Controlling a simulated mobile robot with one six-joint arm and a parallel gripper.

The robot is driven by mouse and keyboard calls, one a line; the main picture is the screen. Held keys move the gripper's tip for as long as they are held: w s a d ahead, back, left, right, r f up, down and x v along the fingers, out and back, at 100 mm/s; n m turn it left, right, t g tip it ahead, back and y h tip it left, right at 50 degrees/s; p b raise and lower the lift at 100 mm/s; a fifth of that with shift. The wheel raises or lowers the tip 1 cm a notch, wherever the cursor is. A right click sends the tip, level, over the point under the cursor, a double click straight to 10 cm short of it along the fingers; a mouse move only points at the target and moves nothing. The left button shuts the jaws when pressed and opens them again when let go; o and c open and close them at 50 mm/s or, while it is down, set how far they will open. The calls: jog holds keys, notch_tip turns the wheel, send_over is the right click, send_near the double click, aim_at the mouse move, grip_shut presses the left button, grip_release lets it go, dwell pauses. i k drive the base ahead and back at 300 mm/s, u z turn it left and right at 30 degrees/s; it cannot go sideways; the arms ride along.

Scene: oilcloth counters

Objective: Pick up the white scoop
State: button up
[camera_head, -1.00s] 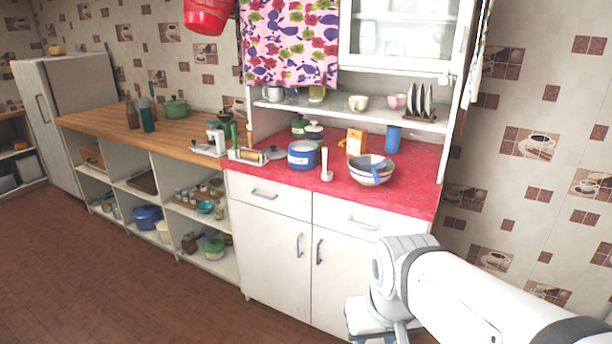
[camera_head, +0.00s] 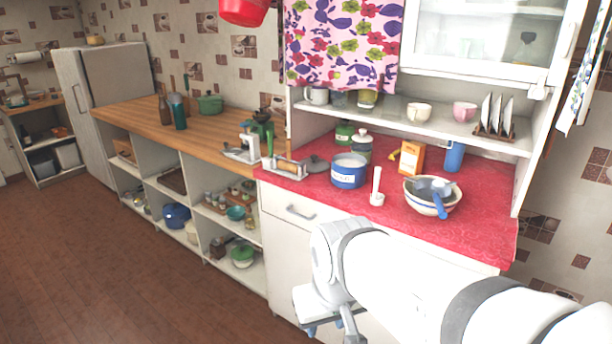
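A small white upright thing with a thin stem and a wider foot (camera_head: 377,187) stands on the red counter (camera_head: 474,235), between the blue pot and the striped bowl. It looks like the white scoop, but it is too small to be sure. My gripper (camera_head: 331,332) hangs low in front of the white cabinet, below the counter top and well apart from this thing. The gripper's tips run to the bottom edge of the picture, so its opening does not show clearly.
A blue pot (camera_head: 348,172) stands left of the white thing. A striped bowl (camera_head: 432,204) with a blue-handled utensil stands right. An orange box (camera_head: 411,157) and blue cup (camera_head: 454,157) are behind. A shelf (camera_head: 450,129) overhangs the counter's back.

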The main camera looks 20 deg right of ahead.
aim_at(378, 185)
jog(key=z, duration=0.3)
jog(key=i, duration=1.2)
jog(key=z, duration=0.85)
